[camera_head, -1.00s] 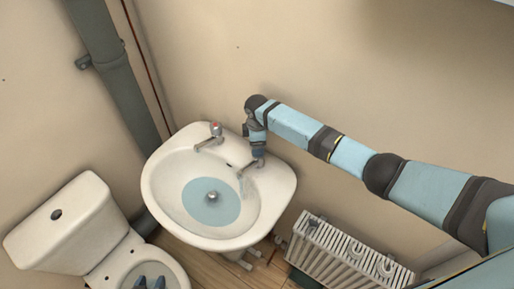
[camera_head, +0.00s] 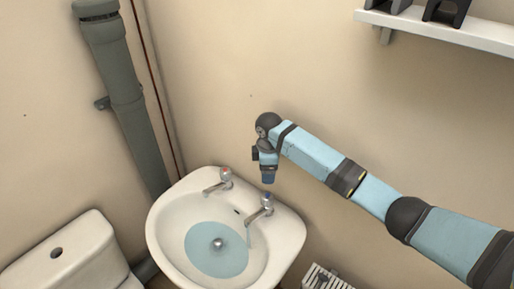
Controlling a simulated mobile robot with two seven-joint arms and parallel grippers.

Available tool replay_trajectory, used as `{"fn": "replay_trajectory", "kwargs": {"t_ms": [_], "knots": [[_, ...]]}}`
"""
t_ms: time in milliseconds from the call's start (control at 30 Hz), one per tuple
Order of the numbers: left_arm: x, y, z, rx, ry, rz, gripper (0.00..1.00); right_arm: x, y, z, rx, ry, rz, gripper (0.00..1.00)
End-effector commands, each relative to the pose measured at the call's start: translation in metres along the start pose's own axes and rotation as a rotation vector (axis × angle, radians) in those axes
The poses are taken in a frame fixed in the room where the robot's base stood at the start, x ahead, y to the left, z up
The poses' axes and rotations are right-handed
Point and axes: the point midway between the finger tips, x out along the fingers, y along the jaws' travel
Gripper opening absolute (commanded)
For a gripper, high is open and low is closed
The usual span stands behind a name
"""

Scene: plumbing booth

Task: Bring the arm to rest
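My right arm (camera_head: 305,152) reaches in from the right. Its gripper (camera_head: 268,180) points down just above the blue-topped tap (camera_head: 266,204) at the right of the white sink (camera_head: 290,247). A small gap seems to show between the gripper and the tap top. The fingers are too small and dark to tell whether they are open or shut. A thin stream of water runs from this tap into the blue water (camera_head: 205,262) in the basin. My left gripper is out of view.
A red-marked tap (camera_head: 224,181) stands at the sink's left. A toilet cistern (camera_head: 60,258) is at lower left, a grey pipe (camera_head: 125,90) behind it. A radiator (camera_head: 325,279) shows at the bottom. A white shelf (camera_head: 450,32) with dark items is at upper right. The wall between is clear.

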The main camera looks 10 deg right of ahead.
Motion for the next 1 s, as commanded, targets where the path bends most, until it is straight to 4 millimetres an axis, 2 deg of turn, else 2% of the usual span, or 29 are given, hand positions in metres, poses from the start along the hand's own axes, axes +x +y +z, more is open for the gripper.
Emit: {"fn": "replay_trajectory", "kwargs": {"t_ms": [167, 267, 333, 500, 600, 767, 867, 1000], "knots": [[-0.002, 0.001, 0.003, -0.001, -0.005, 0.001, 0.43, 0.005, -0.003, -0.001, 0.003, 0.007, 0.001, 0.76], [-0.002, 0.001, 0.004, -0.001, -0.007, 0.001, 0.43, 0.024, -0.017, -0.007, 0.025, 0.043, 0.012, 0.76], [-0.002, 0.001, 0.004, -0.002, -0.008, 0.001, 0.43, 0.046, -0.034, -0.015, 0.058, 0.095, 0.032, 0.76], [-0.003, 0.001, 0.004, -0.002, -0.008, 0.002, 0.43, 0.105, -0.091, -0.03, 0.202, 0.276, 0.103, 0.76], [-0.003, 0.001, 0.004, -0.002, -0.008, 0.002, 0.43, 0.13, -0.125, -0.032, 0.308, 0.382, 0.145, 0.76], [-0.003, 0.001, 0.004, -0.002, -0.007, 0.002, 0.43, 0.155, -0.179, -0.022, 0.489, 0.539, 0.215, 0.76], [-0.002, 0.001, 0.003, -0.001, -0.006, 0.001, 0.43, 0.163, -0.211, -0.008, 0.606, 0.627, 0.264, 0.76], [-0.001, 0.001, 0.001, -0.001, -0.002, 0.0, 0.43, 0.166, -0.257, 0.022, 0.762, 0.734, 0.342, 0.76]]}}
